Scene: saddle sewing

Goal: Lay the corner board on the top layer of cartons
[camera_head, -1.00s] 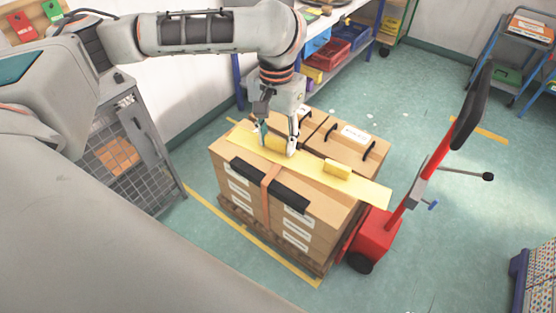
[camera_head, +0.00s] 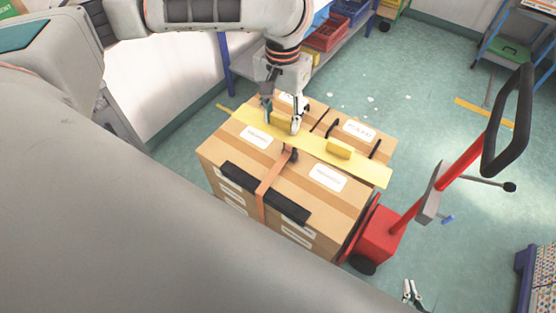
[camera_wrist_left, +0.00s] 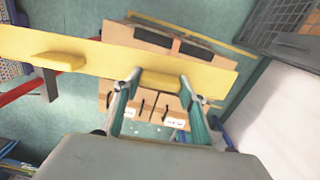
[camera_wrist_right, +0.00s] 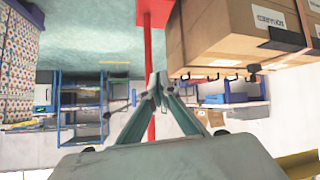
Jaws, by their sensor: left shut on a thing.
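The corner board (camera_head: 355,168) is a long yellow strip with two yellow blocks on it. It lies across the view above the middle of the top cartons (camera_head: 225,150); I cannot tell whether it touches them. My left gripper (camera_head: 282,124) is shut on the board's left block (camera_head: 281,117), one finger on each side. In the left wrist view the board (camera_wrist_left: 110,60) runs past both fingers, with its free block (camera_wrist_left: 58,61) to the left. My right gripper (camera_head: 411,293) is shut and empty, low and away from the cartons; its tips meet in the right wrist view (camera_wrist_right: 157,88).
A black edge piece (camera_head: 245,182) lies on the cartons' near top edge under an orange strap (camera_head: 270,178). More black pieces show on the far side. A red pallet truck (camera_head: 380,235) with a tall handle stands at right. Shelving with bins (camera_head: 330,35) stands behind.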

